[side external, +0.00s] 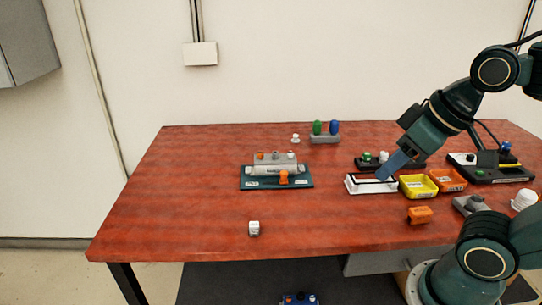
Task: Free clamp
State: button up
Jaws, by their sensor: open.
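A grey block-like device (262,169) with small knobs on top sits on a dark teal base plate (245,183) left of the table's middle. An orange piece (284,177) is at its front right and may be the clamp; its grip on the device is too small to make out. My gripper (382,177) points down and left over a white tray-like box (358,188), well to the right of the teal plate. It is open, with nothing visible held. Whether its tips touch the white box cannot be told.
Yellow (418,186) and orange (447,180) bins stand right of the white box. An orange block (419,215) lies in front of them. A small white cube (254,228) is near the front edge. A grey stand (325,139) with green and blue knobs is behind. The left table is clear.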

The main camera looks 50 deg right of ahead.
jog(key=shift+o, duration=0.5)
jog(key=shift+w, duration=0.1)
jog(key=w+d+r+m+g, duration=0.2)
jog(key=w, duration=0.7)
jog(key=w+d+r+m+g, duration=0.1)
jog(key=w+d, duration=0.2)
jog(key=w, duration=0.6)
jog(key=w+d+f+m+g, duration=0.1)
jog(key=w+d+f, duration=0.3)
jog(key=w+f, duration=0.2)
jog(key=w+d+f+m+g, duration=0.1)
jog(key=w+d+f, duration=0.3)
jog(key=w, duration=0.6)
jog(key=shift+f+m+g, duration=0.3)
jog(key=shift+f+m, duration=0.2)
jog(key=shift+f, duration=0.45)
